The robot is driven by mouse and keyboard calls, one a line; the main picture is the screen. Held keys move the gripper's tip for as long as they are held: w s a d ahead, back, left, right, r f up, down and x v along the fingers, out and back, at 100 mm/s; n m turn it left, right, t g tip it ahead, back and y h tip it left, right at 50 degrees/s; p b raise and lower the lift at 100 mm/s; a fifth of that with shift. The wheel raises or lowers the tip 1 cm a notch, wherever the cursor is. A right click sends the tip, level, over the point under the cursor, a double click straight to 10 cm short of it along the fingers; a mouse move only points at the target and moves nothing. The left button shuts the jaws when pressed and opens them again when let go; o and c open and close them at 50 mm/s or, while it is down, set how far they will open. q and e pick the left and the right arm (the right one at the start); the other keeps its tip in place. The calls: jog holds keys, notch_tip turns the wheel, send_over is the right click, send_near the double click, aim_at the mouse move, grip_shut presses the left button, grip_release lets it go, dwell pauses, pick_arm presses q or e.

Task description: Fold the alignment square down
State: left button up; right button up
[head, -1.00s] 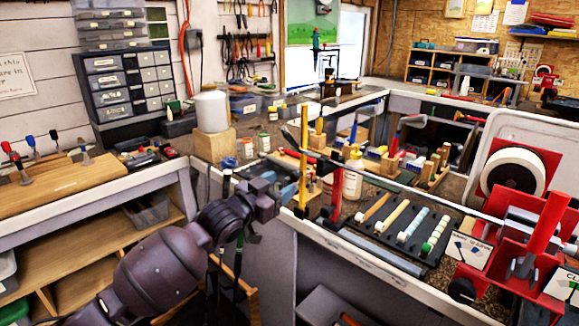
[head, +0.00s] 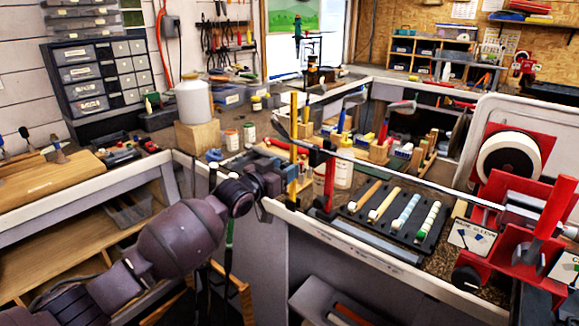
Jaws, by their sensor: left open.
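The alignment square appears to be the upright yellow bar (head: 293,140) at the bench's front edge, beside a red post (head: 327,180). A golf club shaft (head: 420,178) runs past it, from a dark club head at the left to the red clamp (head: 540,240) at the right. My left gripper (head: 283,178) is open, at the lower part of the yellow bar. Its fingertips are small and partly hidden, so I cannot tell whether they touch the bar. My right gripper is out of view.
A black tray (head: 424,247) with several grips lies right of the red post. A wooden board (head: 50,180) lies on the left bench.

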pick_arm(q)
jog(key=shift+x, duration=1.45)
jog(key=shift+c, duration=0.3)
grip_shut()
